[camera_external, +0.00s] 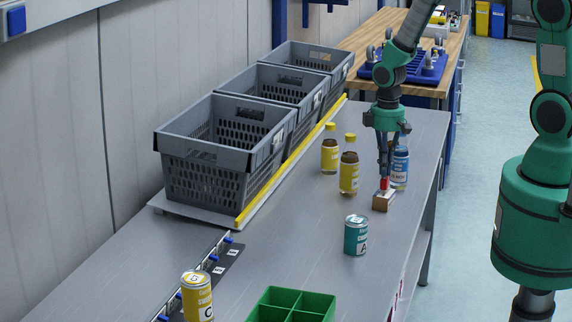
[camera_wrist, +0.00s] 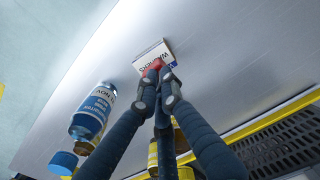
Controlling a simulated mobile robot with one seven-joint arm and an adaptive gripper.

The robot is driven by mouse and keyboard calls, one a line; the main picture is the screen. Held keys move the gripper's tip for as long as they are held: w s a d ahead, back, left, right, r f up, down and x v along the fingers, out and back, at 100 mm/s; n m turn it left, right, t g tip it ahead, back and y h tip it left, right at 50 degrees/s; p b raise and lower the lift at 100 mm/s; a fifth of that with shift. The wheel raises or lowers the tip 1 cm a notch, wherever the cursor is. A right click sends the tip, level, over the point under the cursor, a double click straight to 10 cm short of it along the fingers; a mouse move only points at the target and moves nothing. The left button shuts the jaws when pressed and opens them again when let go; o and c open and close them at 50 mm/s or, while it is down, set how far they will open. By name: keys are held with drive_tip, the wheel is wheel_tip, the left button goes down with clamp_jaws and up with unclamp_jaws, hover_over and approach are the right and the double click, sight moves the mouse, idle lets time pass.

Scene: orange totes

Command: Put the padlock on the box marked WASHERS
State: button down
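The box marked WASHERS (camera_wrist: 153,55) is small, with a white label, and lies on the grey table; in the external view the box (camera_external: 382,202) is brown and sits near the table's right side. My gripper (camera_external: 384,174) points down right over it. Its fingers (camera_wrist: 159,76) are closed on a small red thing, which I take for the padlock (camera_external: 384,184); the padlock (camera_wrist: 153,66) is partly hidden by the fingertips. The padlock is at the box's top, but I cannot tell whether it rests on it.
A blue-labelled bottle (camera_external: 400,168) stands close behind the gripper. Two yellow-labelled bottles (camera_external: 349,174) (camera_external: 330,155) stand to the left. A teal can (camera_external: 356,235) stands in front. Grey crates (camera_external: 215,160) line the left, behind a yellow rail (camera_external: 290,165). A green divided tray (camera_external: 290,300) is at the front.

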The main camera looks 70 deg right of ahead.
drive_tip(key=shift+f, duration=0.55)
drive_tip(key=shift+f, duration=0.2)
drive_tip(key=c, duration=1.9)
unclamp_jaws()
drive_tip(key=shift+c, duration=0.2)
drive_tip(key=shift+r, duration=0.15)
wheel_tip(320, 180, up, 12)
